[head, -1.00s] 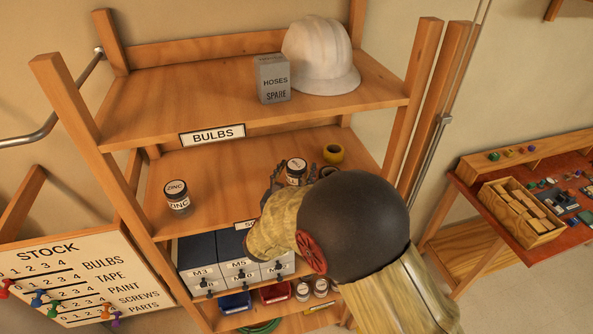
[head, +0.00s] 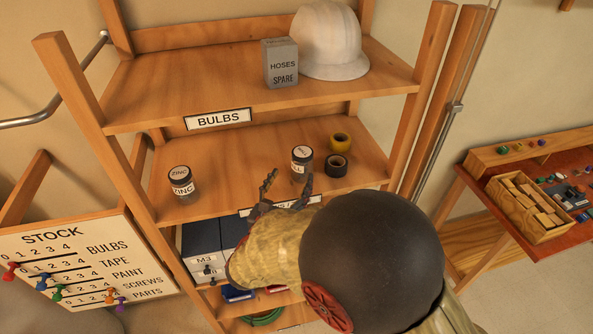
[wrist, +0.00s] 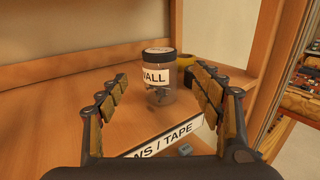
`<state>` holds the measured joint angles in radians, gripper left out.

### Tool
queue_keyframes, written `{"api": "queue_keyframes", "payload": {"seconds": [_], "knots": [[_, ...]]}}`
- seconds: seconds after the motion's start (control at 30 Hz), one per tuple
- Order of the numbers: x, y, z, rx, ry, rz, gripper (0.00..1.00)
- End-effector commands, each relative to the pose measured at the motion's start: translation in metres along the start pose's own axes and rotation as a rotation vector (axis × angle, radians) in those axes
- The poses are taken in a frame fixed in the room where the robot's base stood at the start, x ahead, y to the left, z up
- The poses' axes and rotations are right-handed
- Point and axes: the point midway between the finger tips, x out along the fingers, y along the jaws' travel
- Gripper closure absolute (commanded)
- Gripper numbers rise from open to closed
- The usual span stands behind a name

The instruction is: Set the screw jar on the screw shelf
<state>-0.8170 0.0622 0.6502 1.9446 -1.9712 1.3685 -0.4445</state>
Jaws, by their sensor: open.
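A clear jar with a dark lid and a label ending in "ALL" (head: 301,164) stands upright on the middle shelf (head: 235,165). In the wrist view this jar reads "WALL" (wrist: 160,78), with a few small dark pieces inside. The shelf's front label (wrist: 165,138) shows "WS / TAPE", partly hidden. My gripper (head: 287,186) is open and empty at the shelf's front edge. Its fingers point towards the WALL jar, and the jar stands beyond the fingertips, apart from them. A second jar, marked ZINC (head: 181,183), stands at the left of the same shelf.
A yellow tape roll (head: 340,142) and a black tape roll (head: 336,166) lie right of the WALL jar. Above is the BULBS shelf with a grey box (head: 281,63) and white helmet (head: 330,40). Drawers (head: 203,250) sit below. Free shelf lies between the jars.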

Motion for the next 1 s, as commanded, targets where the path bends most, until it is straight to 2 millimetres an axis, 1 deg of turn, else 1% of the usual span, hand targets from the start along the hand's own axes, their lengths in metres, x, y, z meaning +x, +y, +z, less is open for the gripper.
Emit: {"api": "queue_keyframes", "payload": {"seconds": [0.03,0.2,0.37,0.43,0.47,0.53,0.57,0.67,0.7,0.73,0.77,0.8,0.87,0.9,0.97,1.0], "knots": [[-0.007,0.001,-0.001,0.001,0.000,0.002,0.34],[-0.018,0.000,0.000,0.000,0.000,0.000,0.34],[-0.020,-0.001,0.000,0.001,0.000,-0.001,0.34],[-0.018,-0.006,0.002,0.011,0.005,-0.015,0.34],[-0.016,-0.011,0.004,0.023,0.010,-0.031,0.34],[-0.008,-0.036,0.012,0.074,0.033,-0.099,0.34],[-0.004,-0.052,0.016,0.106,0.048,-0.142,0.34],[0.004,-0.127,0.029,0.277,0.118,-0.347,0.34],[0.002,-0.161,0.033,0.367,0.149,-0.443,0.34],[-0.002,-0.185,0.035,0.440,0.173,-0.516,0.34],[-0.007,-0.209,0.036,0.515,0.195,-0.589,0.34],[-0.017,-0.237,0.035,0.616,0.224,-0.680,0.34],[-0.036,-0.273,0.034,0.778,0.260,-0.813,0.34],[-0.050,-0.292,0.032,0.890,0.281,-0.896,0.34],[-0.073,-0.315,0.029,1.064,0.308,-1.015,0.34],[-0.089,-0.325,0.027,1.184,0.322,-1.089,0.34]]}}
